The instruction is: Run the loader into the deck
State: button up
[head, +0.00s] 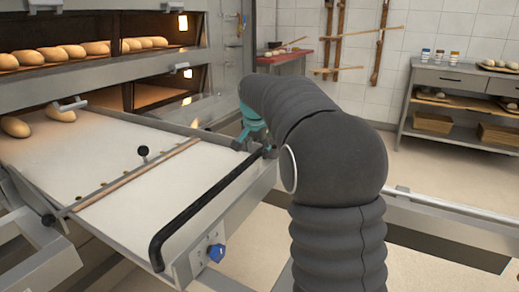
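The loader (120,165) is a flat pale belt in a metal frame, standing in front of the oven with its far edge at the mouth of a lit deck (155,95). Two loaves (60,113) lie at its far left end. A black bar handle (200,205) runs along its near right edge. A wooden-edged crossbar (130,180) with a black knob (143,151) lies across the belt. My gripper (262,147), with teal parts, is at the far right end of the black handle. My arm hides much of it, so contact and finger opening are unclear.
An upper deck (90,60) holds several loaves. A blue knob (216,252) sits on the loader's front side. A metal rail (450,208) crosses at right. Shelving (450,75) stands against the back wall, with open floor before it.

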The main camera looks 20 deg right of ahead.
jog(key=shift+s+d+r, duration=0.1)
jog(key=shift+d, duration=0.05)
jog(key=shift+s+r, duration=0.1)
jog(key=shift+r, duration=0.15)
jog(key=v, duration=1.1)
jog(key=shift+a+r, duration=0.1)
jog(key=shift+a, duration=0.1)
jog(key=s+a+f+n+y, duration=0.1)
jog(key=s+a+f+n, duration=0.2)
jog(key=s, duration=0.7)
jog(key=s+a+f+n, duration=0.2)
jog(key=s+a+n, duration=0.1)
jog(key=s, duration=0.6)
jog(key=s+f+n, duration=0.1)
jog(key=s+f, duration=0.3)
jog(key=s, duration=0.1)
jog(key=s+a+f+n, duration=0.1)
jog(key=s+f, duration=0.3)
jog(key=s, duration=0.1)
jog(key=s+a+f+n+t, duration=0.1)
jog(key=s+f+n, duration=0.1)
jog(key=s+f, duration=0.2)
jog(key=shift+s+a+f+y, duration=0.15)
jog(key=shift+s+f+y, duration=0.1)
jog(key=shift+s+y, duration=0.2)
